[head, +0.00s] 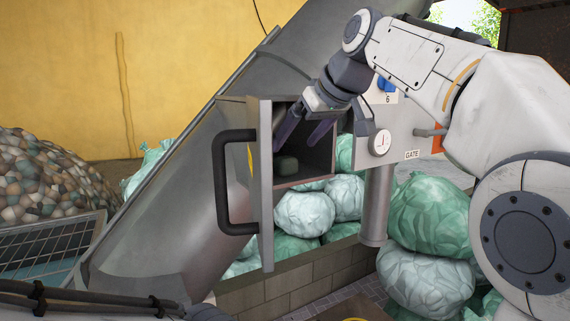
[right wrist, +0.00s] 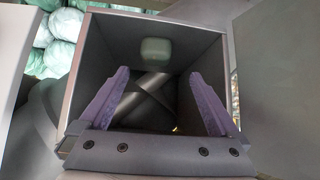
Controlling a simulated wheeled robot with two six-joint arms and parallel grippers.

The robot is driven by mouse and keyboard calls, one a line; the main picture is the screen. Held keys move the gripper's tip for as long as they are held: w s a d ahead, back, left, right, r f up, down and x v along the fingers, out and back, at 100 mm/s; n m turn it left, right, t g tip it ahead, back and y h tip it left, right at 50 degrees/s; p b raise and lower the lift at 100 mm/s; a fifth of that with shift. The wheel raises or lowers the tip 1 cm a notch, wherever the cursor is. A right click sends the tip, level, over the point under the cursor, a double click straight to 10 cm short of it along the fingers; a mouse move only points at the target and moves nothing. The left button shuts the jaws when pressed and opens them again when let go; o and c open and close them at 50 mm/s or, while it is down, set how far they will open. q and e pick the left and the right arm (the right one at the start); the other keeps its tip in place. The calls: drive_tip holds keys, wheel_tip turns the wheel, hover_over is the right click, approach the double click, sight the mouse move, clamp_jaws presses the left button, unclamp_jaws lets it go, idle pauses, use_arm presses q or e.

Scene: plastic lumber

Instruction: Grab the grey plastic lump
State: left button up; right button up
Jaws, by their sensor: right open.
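The grey plastic lump (head: 288,165) is a small rounded block lying inside an open metal box (head: 259,195) on the side of the chute. In the right wrist view the lump (right wrist: 155,52) is at the far side of the box, beyond my fingertips. My right gripper (head: 305,130) reaches into the box mouth from above right. Its two purple fingers are spread apart and empty, as the right wrist view shows (right wrist: 158,78); they do not touch the lump. My left gripper is not in view.
The box door with its black handle (head: 222,182) stands open at the left. Green and white bags (head: 304,213) lie below. A large metal chute (head: 165,225) slopes behind the door.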

sight(286, 157)
drive_tip(key=shift+x, duration=1.1)
drive_tip(key=x, duration=0.1)
drive_tip(key=p+x, duration=0.1)
drive_tip(key=x, duration=0.1)
drive_tip(key=p+x, duration=0.1)
drive_tip(key=shift+w+d+f, duration=0.1)
drive_tip(key=shift+w+f, duration=0.15)
drive_tip(key=shift+w, duration=0.2)
drive_tip(key=shift+w+f+p, duration=0.2)
drive_tip(key=shift+f+p, duration=0.1)
drive_tip(key=shift+f, duration=0.05)
drive_tip(key=shift+c, duration=0.3)
drive_tip(key=c, duration=1.4)
drive_tip(key=shift+r, duration=0.2)
